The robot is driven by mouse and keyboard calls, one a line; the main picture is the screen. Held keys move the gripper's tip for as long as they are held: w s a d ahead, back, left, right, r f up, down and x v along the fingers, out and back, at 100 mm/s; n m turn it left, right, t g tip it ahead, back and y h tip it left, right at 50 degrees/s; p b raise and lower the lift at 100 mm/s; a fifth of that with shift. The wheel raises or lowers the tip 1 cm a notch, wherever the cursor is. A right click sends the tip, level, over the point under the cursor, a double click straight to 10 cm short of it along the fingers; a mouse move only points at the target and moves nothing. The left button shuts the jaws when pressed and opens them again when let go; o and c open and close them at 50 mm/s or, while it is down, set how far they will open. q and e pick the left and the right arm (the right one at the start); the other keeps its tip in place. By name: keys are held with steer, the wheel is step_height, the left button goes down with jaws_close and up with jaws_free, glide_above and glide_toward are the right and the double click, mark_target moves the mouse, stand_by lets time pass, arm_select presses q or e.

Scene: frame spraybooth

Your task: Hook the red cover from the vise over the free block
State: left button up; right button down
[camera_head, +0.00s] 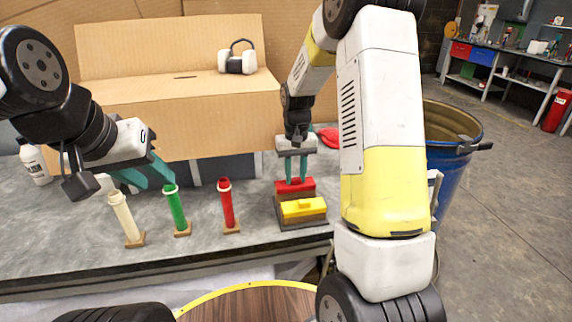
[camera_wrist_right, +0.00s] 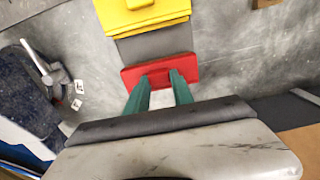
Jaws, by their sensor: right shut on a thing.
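The red cover (camera_head: 296,186) sits at the brown and grey block assembly on the grey table, behind the yellow cover (camera_head: 303,207). My right gripper (camera_head: 296,181) points down with its teal fingers shut on the red cover's raised middle; the wrist view also shows the red cover (camera_wrist_right: 160,72) between the fingertips and the yellow cover (camera_wrist_right: 142,14) beyond a grey gap. Which part is the vise and which the free block I cannot tell. My left gripper (camera_head: 150,180) is open and empty, with its teal fingers close to the green post's top.
A cream post (camera_head: 124,217), a green post (camera_head: 177,209) and a red post (camera_head: 227,205) stand on small wooden bases left of the blocks. A white bottle (camera_head: 34,162) stands far left. A cardboard box (camera_head: 180,103) rises behind; a blue barrel (camera_head: 449,165) stands right.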

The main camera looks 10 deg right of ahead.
steer(key=c, duration=1)
jaws_free()
steer(key=shift+r, duration=3.9)
steer(key=shift+r, duration=0.1)
steer(key=s+r+t+y, duration=0.1)
steer(key=s+r+t, duration=0.2)
steer(key=s+r, duration=0.85)
steer(key=s+t, duration=0.1)
steer(key=s, duration=0.3)
steer(key=s+a+t, duration=0.1)
steer(key=s, duration=0.3)
steer(key=s+a+r+t+y, duration=0.1)
steer(key=s, duration=0.3)
steer(key=shift+s+a, duration=0.1)
steer(key=shift+s, duration=0.25)
